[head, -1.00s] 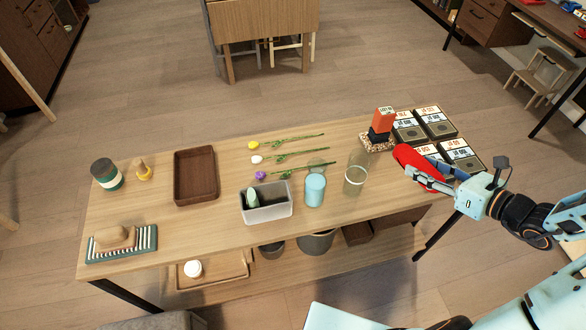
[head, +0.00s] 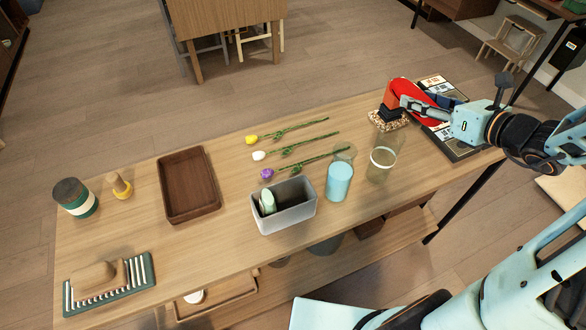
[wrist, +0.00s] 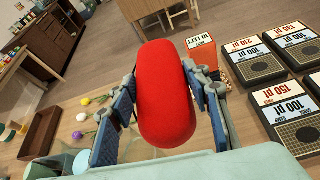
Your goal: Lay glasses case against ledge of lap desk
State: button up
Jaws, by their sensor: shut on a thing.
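A smooth red rounded case (head: 413,98), which I take to be the glasses case, is in my gripper (head: 405,103). In the wrist view the red case (wrist: 166,95) fills the middle, with a blue-padded finger of my gripper (wrist: 165,100) on each side. The gripper is shut on it and holds it above the table's right end, by the red block and the price-marked boxes. I cannot pick out a lap desk or its ledge in either view.
The wooden table (head: 240,235) carries a brown tray (head: 187,185), a grey bin (head: 284,211), a blue cup (head: 339,180), a clear glass (head: 381,165), several flowers and a striped board (head: 140,270). Price-marked boxes (wrist: 281,100) and a red block (wrist: 203,55) are close to my gripper.

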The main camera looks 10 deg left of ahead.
jog(key=shift+w+a, duration=0.15)
jog(key=shift+a, duration=0.2)
notch_tip(320, 180, down, 18)
jog(key=b, duration=0.4)
jog(key=shift+b, duration=0.3)
jog(key=shift+f, duration=0.1)
jog(key=o, duration=1)
